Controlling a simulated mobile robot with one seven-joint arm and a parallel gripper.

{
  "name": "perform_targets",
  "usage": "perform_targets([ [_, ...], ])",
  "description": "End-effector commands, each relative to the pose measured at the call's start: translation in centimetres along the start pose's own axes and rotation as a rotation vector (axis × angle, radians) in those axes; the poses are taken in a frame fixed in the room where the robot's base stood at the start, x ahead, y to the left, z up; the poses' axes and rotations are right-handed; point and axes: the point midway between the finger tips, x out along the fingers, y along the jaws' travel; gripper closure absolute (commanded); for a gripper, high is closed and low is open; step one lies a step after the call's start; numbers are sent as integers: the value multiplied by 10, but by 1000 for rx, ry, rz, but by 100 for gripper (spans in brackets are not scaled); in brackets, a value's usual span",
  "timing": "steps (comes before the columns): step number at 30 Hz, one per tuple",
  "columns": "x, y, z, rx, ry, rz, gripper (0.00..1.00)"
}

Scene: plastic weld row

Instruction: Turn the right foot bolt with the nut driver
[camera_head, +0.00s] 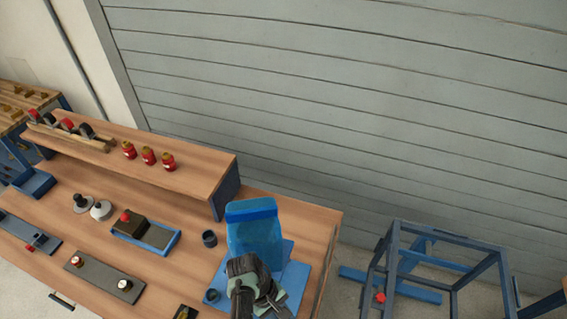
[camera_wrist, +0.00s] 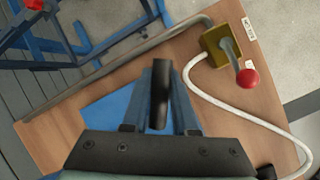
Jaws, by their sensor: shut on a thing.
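My gripper (camera_head: 256,292) is low in the middle of the head view, in front of a blue upright machine (camera_head: 252,236) on a blue base plate (camera_head: 293,272). In the wrist view my gripper (camera_wrist: 160,70) is shut on a black, rod-like thing (camera_wrist: 160,95), which looks like the nut driver's handle. Its lower end is hidden, so I cannot tell whether it touches a bolt. Part of the blue plate (camera_wrist: 104,110) shows beside the fingers. The right foot bolt cannot be made out in either view.
A yellow box (camera_wrist: 222,45) with a red-knobbed lever and a white hose (camera_wrist: 218,103) lie near the fingers. A dark cup (camera_head: 209,238) stands left of the machine. A raised shelf (camera_head: 190,160) carries red bottles. A blue frame (camera_head: 440,262) stands on the floor at right.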

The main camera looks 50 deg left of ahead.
Motion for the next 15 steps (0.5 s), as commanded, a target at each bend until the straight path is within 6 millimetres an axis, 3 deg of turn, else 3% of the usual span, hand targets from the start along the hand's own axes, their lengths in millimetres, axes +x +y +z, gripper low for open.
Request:
perform_targets([
  [1, -9, 4, -1, -72, 26, 36, 100],
  [15, -11, 15, -3, -734, 148, 310, 100],
])
